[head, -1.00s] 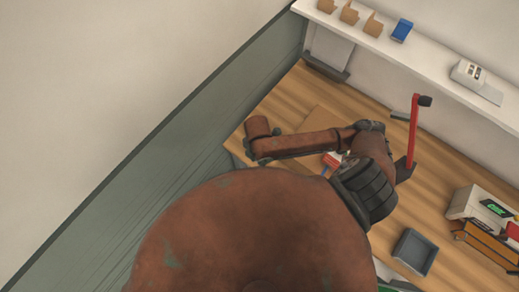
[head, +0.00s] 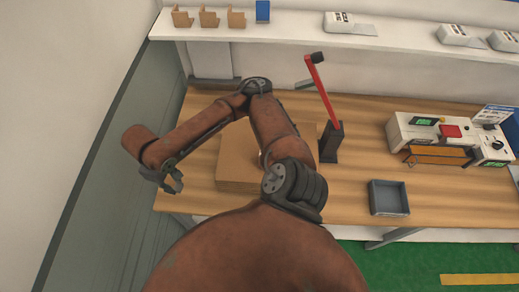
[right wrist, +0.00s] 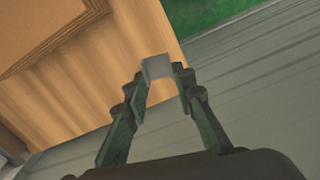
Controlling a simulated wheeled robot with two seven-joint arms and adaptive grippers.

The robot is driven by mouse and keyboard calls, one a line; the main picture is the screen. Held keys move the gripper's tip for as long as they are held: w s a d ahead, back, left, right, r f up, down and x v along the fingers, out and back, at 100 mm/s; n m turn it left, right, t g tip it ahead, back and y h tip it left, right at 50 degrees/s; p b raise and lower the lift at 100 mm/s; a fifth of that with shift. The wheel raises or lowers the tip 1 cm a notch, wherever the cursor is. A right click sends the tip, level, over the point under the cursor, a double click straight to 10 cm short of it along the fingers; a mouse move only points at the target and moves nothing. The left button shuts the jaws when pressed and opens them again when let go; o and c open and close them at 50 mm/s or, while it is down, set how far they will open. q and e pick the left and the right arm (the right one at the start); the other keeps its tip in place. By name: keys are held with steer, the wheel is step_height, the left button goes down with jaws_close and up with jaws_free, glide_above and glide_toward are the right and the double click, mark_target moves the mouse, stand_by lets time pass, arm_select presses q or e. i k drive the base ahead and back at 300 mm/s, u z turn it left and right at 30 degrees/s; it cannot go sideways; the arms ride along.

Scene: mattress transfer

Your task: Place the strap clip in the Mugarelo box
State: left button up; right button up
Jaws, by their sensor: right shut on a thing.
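My right gripper (head: 174,182) hangs at the left end of the table, left of a flat brown cardboard box (head: 232,185). In the right wrist view its fingers (right wrist: 160,80) are closed on a small light grey piece (right wrist: 157,67), which looks like the strap clip. The piece sits between the fingertips, above the floor and table edge. The cardboard box also shows at the upper left of the right wrist view (right wrist: 60,28). My right arm hides part of the box, and I can read no name on it. My left gripper is out of view.
The wooden table (head: 350,190) has clear room at its middle. A grey tray (head: 388,198), a red-armed stand (head: 330,140) and a white machine (head: 440,133) stand on it. A shelf (head: 300,35) with small brown holders runs along the back. A wall is at left.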

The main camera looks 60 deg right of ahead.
mark_target(383, 200)
steer(key=u, duration=0.3)
steer(key=k, duration=1.1)
steer(key=z, duration=2.1)
